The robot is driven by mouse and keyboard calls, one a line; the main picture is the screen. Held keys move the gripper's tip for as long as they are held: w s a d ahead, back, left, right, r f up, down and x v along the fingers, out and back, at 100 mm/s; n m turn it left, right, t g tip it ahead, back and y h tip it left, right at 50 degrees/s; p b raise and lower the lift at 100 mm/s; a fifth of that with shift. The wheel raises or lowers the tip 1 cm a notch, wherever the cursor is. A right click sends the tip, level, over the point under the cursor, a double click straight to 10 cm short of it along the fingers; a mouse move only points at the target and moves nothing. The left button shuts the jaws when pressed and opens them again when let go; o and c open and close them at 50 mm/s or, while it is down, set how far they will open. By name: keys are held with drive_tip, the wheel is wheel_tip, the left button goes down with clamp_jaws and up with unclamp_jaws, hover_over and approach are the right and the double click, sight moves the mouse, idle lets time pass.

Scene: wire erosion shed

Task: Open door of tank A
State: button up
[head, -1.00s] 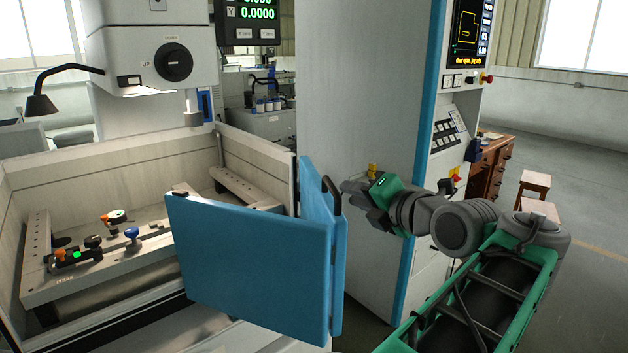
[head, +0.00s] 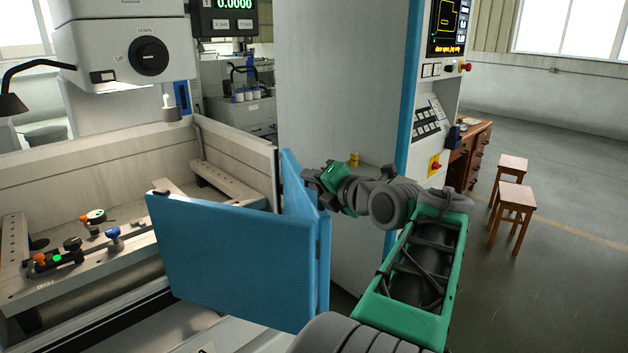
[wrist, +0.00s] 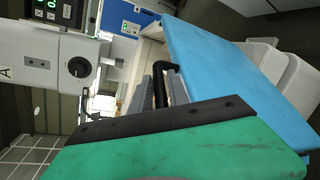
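The blue door (head: 235,255) of the tank is a folding door at the tank's front right corner. Its wide panel stands angled across the front, and a narrower panel (head: 305,215) meets it at the right. The blue door also fills the upper right of the wrist view (wrist: 235,80). A black handle (wrist: 160,88) stands out from the door in the wrist view. My gripper (head: 311,178) is at the narrow panel's top right. Its grey fingers (wrist: 161,92) appear apart on either side of the handle; contact is unclear. The handle is mostly hidden in the head view.
The open tank (head: 90,165) holds a worktable with clamps and small fixtures. A tall machine cabinet (head: 335,80) with a blue edge and control panel stands behind my arm. Two wooden stools (head: 514,200) and a desk (head: 468,150) stand right.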

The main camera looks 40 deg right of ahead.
clamp_jaws()
idle(1.2)
